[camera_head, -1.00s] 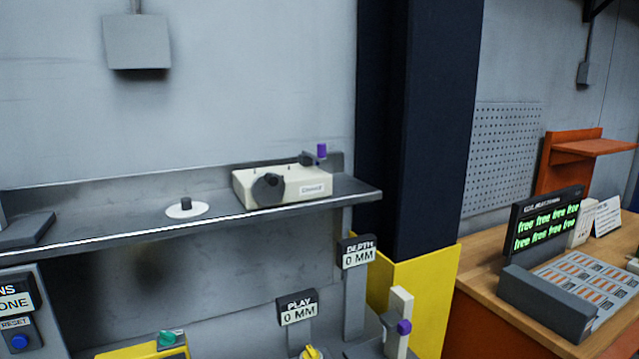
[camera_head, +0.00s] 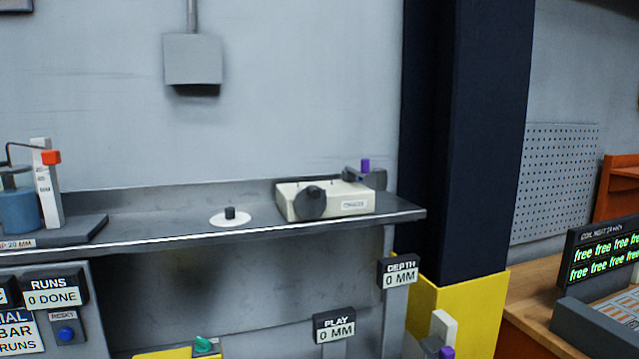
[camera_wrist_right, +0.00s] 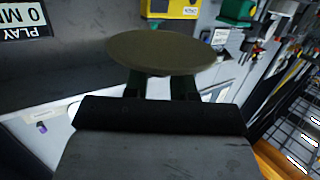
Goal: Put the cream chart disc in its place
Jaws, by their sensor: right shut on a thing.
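In the right wrist view, the fingers of my right gripper (camera_wrist_right: 160,88) are shut on a flat round disc (camera_wrist_right: 162,53). The disc looks dull khaki in the shade and is probably the cream chart disc. It is held clear of any surface in that view, seen at a slant. Neither gripper shows in the head view.
A purple-topped part (camera_head: 365,167) stands behind the cream box. A blue pot with a white column (camera_head: 45,190) stands on the shelf's left. PLAY (camera_head: 334,328) and DEPTH (camera_head: 398,272) signs stand below the shelf. A dark pillar (camera_head: 465,140) rises at the right.

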